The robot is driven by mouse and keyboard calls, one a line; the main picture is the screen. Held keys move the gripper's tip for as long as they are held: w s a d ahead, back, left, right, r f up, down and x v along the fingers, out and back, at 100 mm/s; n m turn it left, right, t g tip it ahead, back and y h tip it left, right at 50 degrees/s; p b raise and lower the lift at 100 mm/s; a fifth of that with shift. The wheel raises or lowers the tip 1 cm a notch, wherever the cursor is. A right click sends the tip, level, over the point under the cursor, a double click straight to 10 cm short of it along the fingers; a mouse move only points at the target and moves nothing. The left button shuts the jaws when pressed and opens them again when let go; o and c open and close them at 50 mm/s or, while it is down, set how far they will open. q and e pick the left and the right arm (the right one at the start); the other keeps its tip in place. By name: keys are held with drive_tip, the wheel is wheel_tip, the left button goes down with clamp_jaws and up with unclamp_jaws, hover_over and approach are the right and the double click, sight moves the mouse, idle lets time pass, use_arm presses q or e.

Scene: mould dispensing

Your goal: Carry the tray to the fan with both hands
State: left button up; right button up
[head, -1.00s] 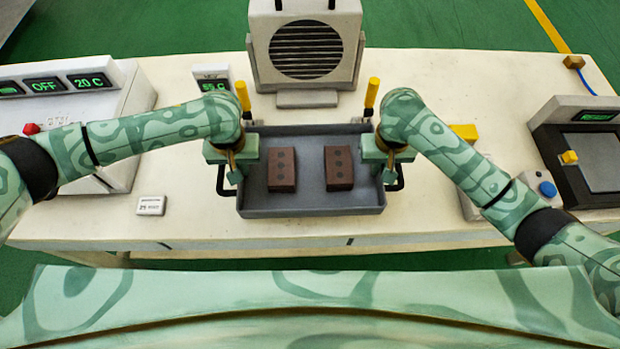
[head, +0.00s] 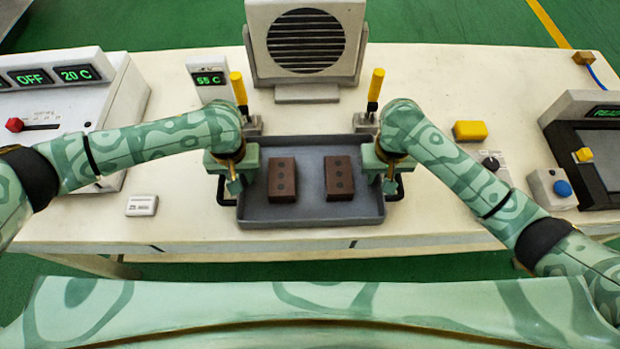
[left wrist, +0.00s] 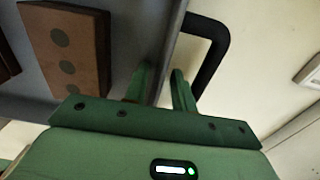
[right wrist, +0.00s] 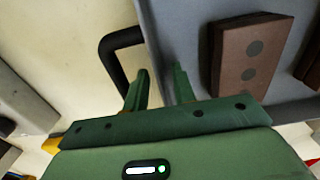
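The grey tray (head: 310,212) lies in front of the fan (head: 306,45), with two dark brown moulds (head: 282,180) (head: 340,177) in it, each with round marks. My left gripper (head: 235,182) is at the tray's left wall; in the left wrist view its fingers (left wrist: 161,88) are closed on either side of that wall, inside the black handle (left wrist: 222,50). My right gripper (head: 388,182) is at the right wall, and the right wrist view shows its fingers (right wrist: 160,90) likewise around the wall near the other handle (right wrist: 112,50). Whether the tray is clear of the table cannot be told.
Two yellow-handled clamps (head: 239,90) (head: 376,86) stand behind the tray. A 55 C display (head: 209,80) is beside the fan. A control box (head: 60,100) is at left, a small label block (head: 142,206) before it. A yellow block (head: 470,130), blue-button box (head: 551,188) and dark machine (head: 600,150) are at right.

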drive_tip(key=shift+r, duration=0.1)
use_arm(q)
wheel_tip(320, 180, up, 12)
use_arm(e)
wheel_tip(320, 180, up, 12)
idle(0.7)
idle(0.4)
